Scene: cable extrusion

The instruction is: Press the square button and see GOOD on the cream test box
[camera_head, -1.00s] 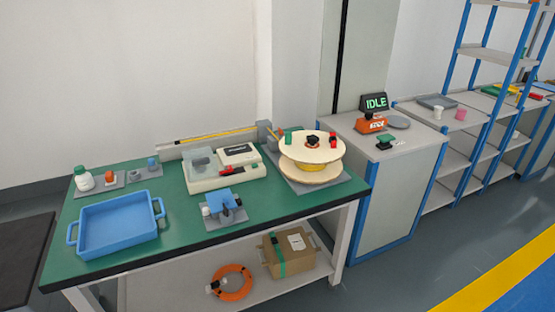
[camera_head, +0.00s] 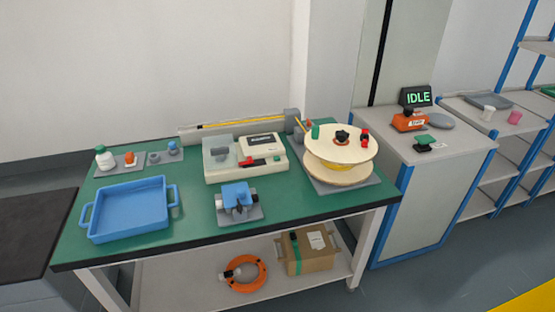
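The cream test box (camera_head: 246,158) stands at the back middle of the green table. It has a clear cover on its left part, a small dark display (camera_head: 262,139) at its upper right and a red and black part on its front right. The display's text is too small to read. I cannot make out the square button. Neither of my grippers shows in the head view.
The green table (camera_head: 190,232) also holds a blue tray (camera_head: 130,208), a blue fixture (camera_head: 238,198) and a large cable spool (camera_head: 340,146). A grey cabinet (camera_head: 430,190) at right bears an orange device (camera_head: 409,121) and a sign reading IDLE (camera_head: 417,97). A box (camera_head: 306,252) and orange coil (camera_head: 243,274) lie on the lower shelf.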

